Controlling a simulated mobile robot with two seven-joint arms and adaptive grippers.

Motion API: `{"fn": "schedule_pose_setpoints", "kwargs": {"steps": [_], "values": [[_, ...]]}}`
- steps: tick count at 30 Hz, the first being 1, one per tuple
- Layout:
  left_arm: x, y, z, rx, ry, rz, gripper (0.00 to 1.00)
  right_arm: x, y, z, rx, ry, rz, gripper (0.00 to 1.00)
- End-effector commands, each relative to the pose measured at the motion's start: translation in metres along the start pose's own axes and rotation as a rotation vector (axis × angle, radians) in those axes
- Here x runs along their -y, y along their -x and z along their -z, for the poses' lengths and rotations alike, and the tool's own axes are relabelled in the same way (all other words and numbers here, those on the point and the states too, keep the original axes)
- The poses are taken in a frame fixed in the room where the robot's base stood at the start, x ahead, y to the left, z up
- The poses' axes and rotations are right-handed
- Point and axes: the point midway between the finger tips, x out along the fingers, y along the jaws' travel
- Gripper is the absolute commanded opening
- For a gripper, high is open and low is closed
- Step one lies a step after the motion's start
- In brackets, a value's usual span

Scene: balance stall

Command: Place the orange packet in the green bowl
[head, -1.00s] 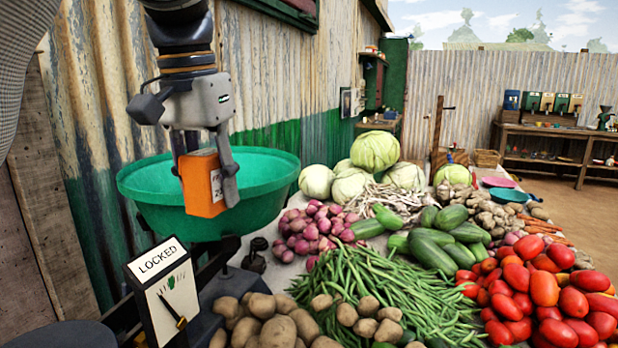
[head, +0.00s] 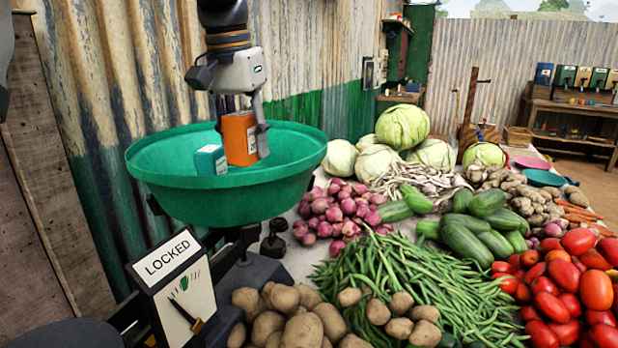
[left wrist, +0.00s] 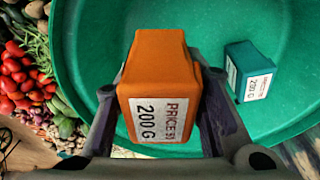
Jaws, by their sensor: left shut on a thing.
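The orange packet (head: 240,138) is upright between the fingers of my left gripper (head: 240,140), which is shut on it. In the left wrist view the orange packet (left wrist: 158,85) shows a label reading "PRICE'99 200 G". The green bowl (head: 200,200) sits on the scale, and the packet is over its inside. Whether the packet's underside touches the bowl, I cannot tell. A teal packet (head: 210,160) lies in the bowl, to the left of the orange one. It also shows in the left wrist view (left wrist: 248,70), apart from the orange packet. My right gripper is not in view.
The scale has a "LOCKED" sign (head: 170,260) at its front. Potatoes (head: 290,318), green beans (head: 400,280), onions (head: 338,208), cucumbers (head: 465,240) and tomatoes (head: 570,285) crowd the table to the right. A corrugated wall (head: 120,80) stands close behind the bowl.

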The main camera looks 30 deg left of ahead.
Motion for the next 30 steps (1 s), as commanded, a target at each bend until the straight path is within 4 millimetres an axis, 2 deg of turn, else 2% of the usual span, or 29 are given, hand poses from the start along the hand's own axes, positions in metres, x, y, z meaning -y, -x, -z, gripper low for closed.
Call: {"fn": "schedule_pose_setpoints", "kwargs": {"steps": [1, 3, 10, 13, 16, 24, 25, 27, 30], "values": [[0.004, -0.018, 0.005, 0.016, 0.002, 0.007, 0.0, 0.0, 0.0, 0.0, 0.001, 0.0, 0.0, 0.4], [0.009, -0.033, 0.013, 0.016, 0.001, 0.008, 0.0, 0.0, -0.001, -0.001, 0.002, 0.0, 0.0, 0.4], [0.018, -0.067, 0.03, 0.018, 0.0, 0.008, 0.0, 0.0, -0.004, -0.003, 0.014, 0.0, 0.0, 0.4], [0.017, -0.083, 0.025, 0.014, -0.001, 0.007, 0.0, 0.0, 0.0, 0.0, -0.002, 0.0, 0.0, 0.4], [0.017, -0.09, 0.024, 0.011, -0.001, 0.008, 0.0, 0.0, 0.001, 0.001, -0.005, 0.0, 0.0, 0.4], [0.017, -0.093, 0.023, 0.014, -0.002, 0.008, 0.0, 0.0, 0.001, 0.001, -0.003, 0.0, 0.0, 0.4], [0.017, -0.093, 0.023, 0.014, -0.002, 0.008, 0.43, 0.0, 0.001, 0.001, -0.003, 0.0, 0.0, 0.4], [0.017, -0.093, 0.023, 0.014, -0.002, 0.008, 0.56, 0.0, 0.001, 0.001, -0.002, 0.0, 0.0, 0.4], [0.017, -0.093, 0.023, 0.014, -0.002, 0.008, 0.56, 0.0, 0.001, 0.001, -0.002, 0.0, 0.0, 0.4]]}}
